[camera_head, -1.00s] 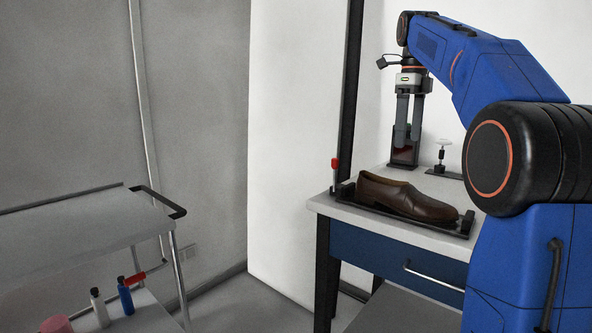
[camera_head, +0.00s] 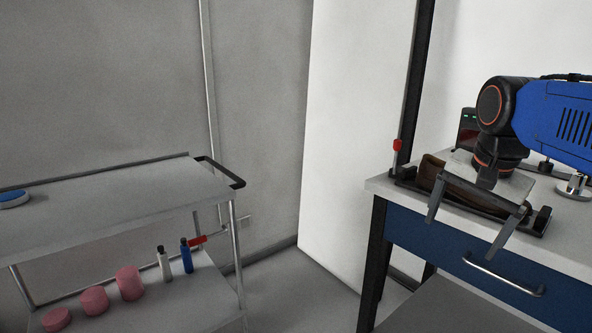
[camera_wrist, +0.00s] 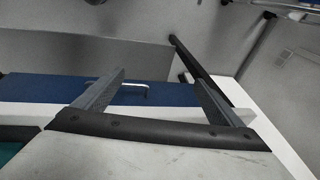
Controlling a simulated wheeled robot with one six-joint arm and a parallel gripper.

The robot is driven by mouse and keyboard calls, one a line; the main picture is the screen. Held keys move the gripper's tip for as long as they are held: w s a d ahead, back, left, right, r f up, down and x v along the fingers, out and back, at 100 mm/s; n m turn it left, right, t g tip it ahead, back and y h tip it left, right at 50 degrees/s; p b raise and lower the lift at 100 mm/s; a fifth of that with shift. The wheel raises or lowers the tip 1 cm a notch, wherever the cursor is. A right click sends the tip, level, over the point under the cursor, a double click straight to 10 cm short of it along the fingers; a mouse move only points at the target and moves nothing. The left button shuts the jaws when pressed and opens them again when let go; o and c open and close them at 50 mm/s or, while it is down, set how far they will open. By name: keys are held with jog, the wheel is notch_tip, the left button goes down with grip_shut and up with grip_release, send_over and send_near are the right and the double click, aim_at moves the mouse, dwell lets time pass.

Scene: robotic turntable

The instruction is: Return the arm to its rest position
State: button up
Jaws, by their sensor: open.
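My gripper (camera_head: 468,236) is at the right of the head view, in front of the table's front edge, with its two grey fingers apart and nothing between them. It is tilted, and the fingers point down and toward the camera. In the wrist view my gripper (camera_wrist: 160,95) also shows open and empty, with the blue drawer front behind it. My blue arm (camera_head: 565,115) reaches in from the right.
The table (camera_head: 385,188) has a blue drawer with a handle (camera_head: 500,280). A black tray or fixture (camera_head: 540,222) lies on it, close to my gripper. A grey cart (camera_head: 110,205) stands at the left with pink pieces and bottles below. Floor between is clear.

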jog(key=s+a+f+n+t, duration=0.1)
jog(key=s+f+n, duration=0.4)
jog(key=f, duration=0.4)
jog(key=s+a+f+n, duration=0.2)
jog(key=s+f+n, duration=0.3)
jog(key=f, duration=0.3)
jog(key=shift+s+a+f+t, duration=0.25)
jog(key=shift+s+f+t, duration=0.15)
jog(key=shift+s, duration=0.45)
jog(key=shift+r, duration=0.1)
